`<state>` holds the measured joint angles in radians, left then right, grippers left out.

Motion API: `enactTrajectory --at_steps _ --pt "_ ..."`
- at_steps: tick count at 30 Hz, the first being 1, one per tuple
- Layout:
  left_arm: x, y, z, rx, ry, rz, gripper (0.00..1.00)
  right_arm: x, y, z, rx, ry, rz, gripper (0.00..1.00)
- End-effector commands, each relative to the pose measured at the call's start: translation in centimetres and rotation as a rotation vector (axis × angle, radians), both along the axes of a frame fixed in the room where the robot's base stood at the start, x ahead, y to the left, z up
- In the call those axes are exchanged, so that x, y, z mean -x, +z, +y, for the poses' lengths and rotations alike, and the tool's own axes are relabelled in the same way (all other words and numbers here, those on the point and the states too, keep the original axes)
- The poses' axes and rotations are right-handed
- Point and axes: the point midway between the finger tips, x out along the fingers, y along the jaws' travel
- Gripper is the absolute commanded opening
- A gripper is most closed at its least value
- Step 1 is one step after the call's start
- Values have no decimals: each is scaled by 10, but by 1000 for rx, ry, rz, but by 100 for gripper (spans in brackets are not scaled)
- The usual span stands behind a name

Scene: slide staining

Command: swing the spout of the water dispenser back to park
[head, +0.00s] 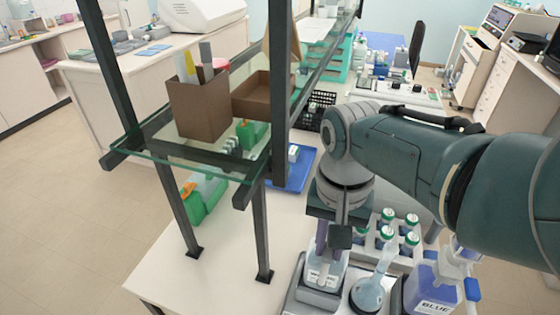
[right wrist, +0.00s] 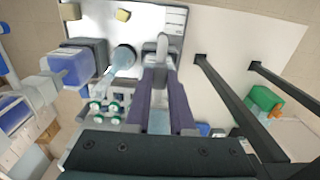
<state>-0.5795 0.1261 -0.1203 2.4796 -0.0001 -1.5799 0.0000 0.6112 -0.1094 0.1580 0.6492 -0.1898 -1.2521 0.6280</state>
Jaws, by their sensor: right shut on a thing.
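The water dispenser (head: 322,278) appears to be the pale, labelled container on a grey stand at the bottom centre of the head view. My right gripper (head: 330,243) points down over it and hides its top. In the right wrist view, the purple fingers of my right gripper (right wrist: 160,75) are close together on a pale grey spout (right wrist: 162,46), whose rounded end shows just beyond the fingertips. The spout's exact angle is hard to tell. My left gripper is not in view.
A flask (head: 369,292) and a bottle labelled BLUE (head: 435,288) stand just right of the dispenser. Several green-capped bottles (head: 388,216) are behind them. A dark-legged glass shelf (head: 190,150) with a brown box (head: 200,105) rises to the left. The white bench (head: 215,270) is bare at front left.

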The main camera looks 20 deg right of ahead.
Motion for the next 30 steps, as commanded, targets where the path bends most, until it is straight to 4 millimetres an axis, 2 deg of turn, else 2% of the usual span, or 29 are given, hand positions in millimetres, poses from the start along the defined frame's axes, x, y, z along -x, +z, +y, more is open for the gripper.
enactTrajectory --at_steps 16,17,21,25,30 --pt "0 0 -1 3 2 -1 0 -1 -1 0 -1 -29 -2 0" --pt "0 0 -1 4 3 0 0 0 -1 0 0 -29 -3 24" --pt "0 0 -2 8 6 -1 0 0 -1 0 0 -28 -1 40" --pt "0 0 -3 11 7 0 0 0 0 0 0 -28 -1 52" --pt "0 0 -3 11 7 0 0 0 0 0 0 -27 -1 52"
